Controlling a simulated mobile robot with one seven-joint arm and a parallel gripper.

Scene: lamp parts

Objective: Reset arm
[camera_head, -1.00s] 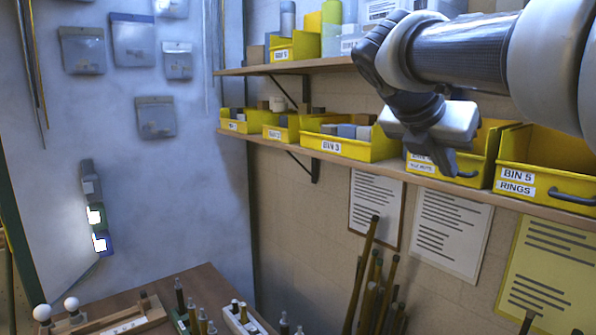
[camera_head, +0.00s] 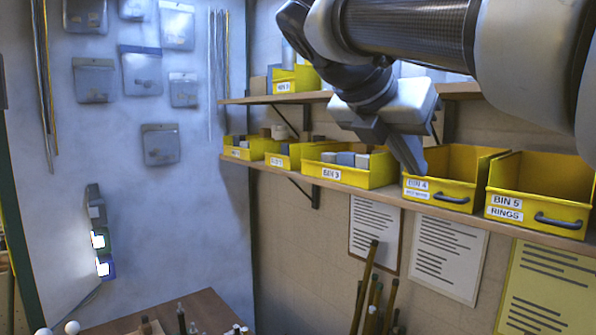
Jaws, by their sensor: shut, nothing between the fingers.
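My gripper (camera_head: 408,152) hangs from my grey and white arm, which reaches in from the upper right. Its fingers are together and empty, pointing down and to the right. In the picture the fingertips overlap the left side of the yellow bin labelled BIN 4 (camera_head: 450,190); I cannot tell how far they are from it. The far side of the gripper is hidden.
Yellow bins line the lower shelf (camera_head: 330,186), including BIN 3 (camera_head: 345,175) with blocks in it and BIN 5 (camera_head: 535,205). An upper shelf (camera_head: 290,98) runs behind my arm. A brown table (camera_head: 205,308) with small parts is at the bottom.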

